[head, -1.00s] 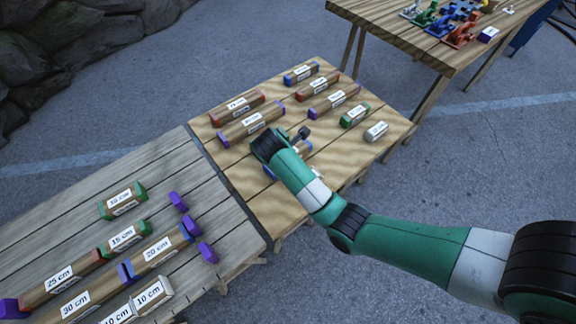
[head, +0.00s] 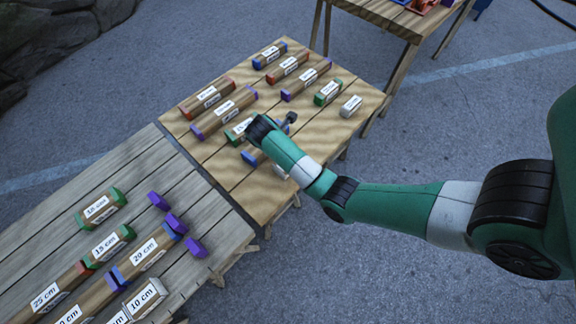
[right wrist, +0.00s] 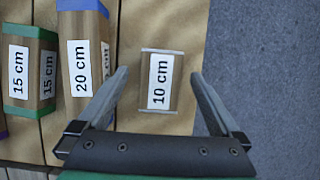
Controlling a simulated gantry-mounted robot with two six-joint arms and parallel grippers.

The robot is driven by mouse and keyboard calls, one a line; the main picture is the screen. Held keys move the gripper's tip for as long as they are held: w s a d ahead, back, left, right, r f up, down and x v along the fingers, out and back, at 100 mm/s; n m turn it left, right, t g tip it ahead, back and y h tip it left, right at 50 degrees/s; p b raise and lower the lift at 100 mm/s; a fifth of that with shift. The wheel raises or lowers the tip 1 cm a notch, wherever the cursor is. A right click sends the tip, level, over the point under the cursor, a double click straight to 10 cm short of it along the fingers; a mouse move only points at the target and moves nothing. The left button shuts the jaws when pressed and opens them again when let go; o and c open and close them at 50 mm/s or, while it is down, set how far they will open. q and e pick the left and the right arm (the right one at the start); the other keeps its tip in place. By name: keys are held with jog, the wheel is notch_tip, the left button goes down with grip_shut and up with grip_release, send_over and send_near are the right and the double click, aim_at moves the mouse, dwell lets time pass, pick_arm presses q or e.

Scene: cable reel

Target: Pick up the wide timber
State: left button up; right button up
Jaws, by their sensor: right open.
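Several labelled timbers lie on the light wooden table in the head view; I cannot tell for sure which one is the wide timber. In the right wrist view a short 10 cm timber with whitish ends (right wrist: 160,82) lies between the fingers of my right gripper (right wrist: 159,73). The gripper is open, with a gap on each side of the timber. A 20 cm blue-ended timber (right wrist: 86,65) and a 15 cm green-ended timber (right wrist: 30,70) lie to its left. In the head view my right arm partly hides the short timber and the blue-ended one (head: 251,157). My left gripper is out of view.
The grey plank table (head: 150,165) at left holds labelled timbers and loose purple pieces (head: 158,201). Red-ended (head: 207,98) and purple-ended (head: 224,113) timbers lie at the light table's left. Another table (head: 385,12) stands at the back. Paved ground lies right of the table.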

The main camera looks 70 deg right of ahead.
jog(key=b+x, duration=0.3)
jog(key=x, duration=0.1)
jog(key=shift+s+f+b, duration=0.1)
jog(key=shift+f+b, duration=0.25)
jog(key=shift+f, duration=0.1)
jog(key=shift+s+d+f, duration=0.1)
jog(key=shift+f, duration=0.1)
jog(key=shift+r, duration=0.15)
jog(key=c, duration=1.4)
